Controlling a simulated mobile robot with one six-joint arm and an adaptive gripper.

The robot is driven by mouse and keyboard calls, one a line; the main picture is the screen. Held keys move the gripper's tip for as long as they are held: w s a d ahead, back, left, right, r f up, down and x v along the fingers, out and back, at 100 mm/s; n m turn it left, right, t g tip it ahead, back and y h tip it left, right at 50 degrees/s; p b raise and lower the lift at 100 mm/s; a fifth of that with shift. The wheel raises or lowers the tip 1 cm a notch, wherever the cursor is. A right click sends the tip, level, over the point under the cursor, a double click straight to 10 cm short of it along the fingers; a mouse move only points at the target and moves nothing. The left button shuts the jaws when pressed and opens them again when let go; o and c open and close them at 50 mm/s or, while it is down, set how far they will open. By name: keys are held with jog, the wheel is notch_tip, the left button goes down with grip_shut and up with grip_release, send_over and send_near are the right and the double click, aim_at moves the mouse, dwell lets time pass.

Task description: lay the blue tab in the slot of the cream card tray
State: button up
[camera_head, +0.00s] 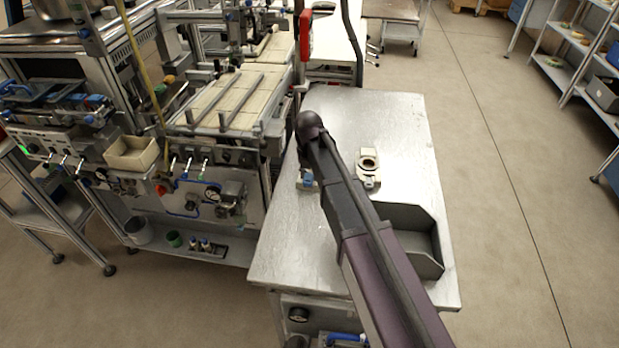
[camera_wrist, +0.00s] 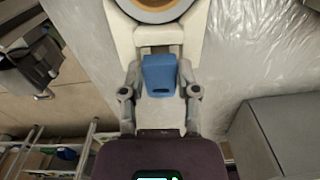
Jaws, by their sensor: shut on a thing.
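The blue tab (camera_wrist: 160,72) is between the two fingertips of my gripper (camera_wrist: 160,90), which is shut on it, in the wrist view. The tab shows in front of a cream piece with a round opening at its top, which looks like the cream card tray (camera_wrist: 120,35). In the wrist view I cannot tell whether the tab touches the tray or sits in its slot. The cream tray (camera_head: 362,180) also shows on the metal table in the head view, right of my arm. My gripper is not clear in the head view.
A grey open bin (camera_head: 428,262) stands on the metal table (camera_head: 400,120), close to the tray's near side; it also shows at the right of the wrist view (camera_wrist: 285,130). The table is clear beyond the tray. Machinery stands close along the table's left side.

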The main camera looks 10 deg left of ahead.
aim_at(309, 176)
jog(key=shift+f+b, duration=0.55)
jog(key=shift+f, duration=0.05)
jog(key=o, duration=0.7)
jog(key=shift+r, duration=0.25)
notch_tip(309, 176, up, 13)
jog(key=p, duration=1.3)
jog(key=shift+a+f, duration=0.1)
dwell(0.8)
